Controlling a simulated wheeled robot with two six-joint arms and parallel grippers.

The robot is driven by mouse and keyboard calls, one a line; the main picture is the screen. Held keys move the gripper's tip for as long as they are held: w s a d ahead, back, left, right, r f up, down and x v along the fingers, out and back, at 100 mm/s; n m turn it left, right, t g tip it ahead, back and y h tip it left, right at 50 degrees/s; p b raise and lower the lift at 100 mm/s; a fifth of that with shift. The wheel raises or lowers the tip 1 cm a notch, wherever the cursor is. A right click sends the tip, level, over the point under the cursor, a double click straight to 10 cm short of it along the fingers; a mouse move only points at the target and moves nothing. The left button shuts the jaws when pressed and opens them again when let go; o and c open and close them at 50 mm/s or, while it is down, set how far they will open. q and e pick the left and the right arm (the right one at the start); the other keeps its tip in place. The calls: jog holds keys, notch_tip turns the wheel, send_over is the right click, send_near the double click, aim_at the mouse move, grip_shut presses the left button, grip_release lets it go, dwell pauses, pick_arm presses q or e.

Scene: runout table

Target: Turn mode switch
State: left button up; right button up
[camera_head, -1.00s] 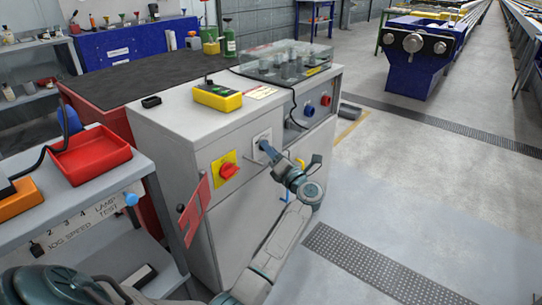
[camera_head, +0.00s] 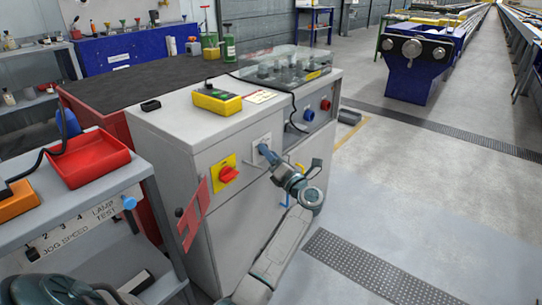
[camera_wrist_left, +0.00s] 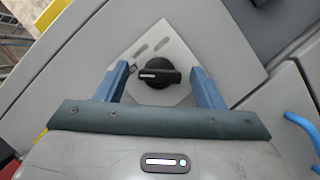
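The mode switch (camera_wrist_left: 158,73) is a black knob with a white line on its handle, set on a pale square plate (camera_wrist_left: 158,38). In the left wrist view its handle lies sideways, white line to the left. My left gripper (camera_head: 263,149) is at this plate on the grey cabinet (camera_head: 190,135). Its two blue fingers are apart, one on each side of the knob, with gaps showing, so it is open. In the head view the gripper hides the knob. My right gripper is in neither view.
A red rotary switch (camera_head: 229,174) on a yellow plate is left of the gripper. Blue (camera_head: 309,115) and red (camera_head: 325,104) round controls are to its right. A yellow box (camera_head: 217,100) sits on top.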

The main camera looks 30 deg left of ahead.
pick_arm(q)
jog(key=v, duration=1.1)
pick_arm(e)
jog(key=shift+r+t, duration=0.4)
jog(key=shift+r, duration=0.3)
pick_arm(q)
jog(key=shift+a, duration=0.1)
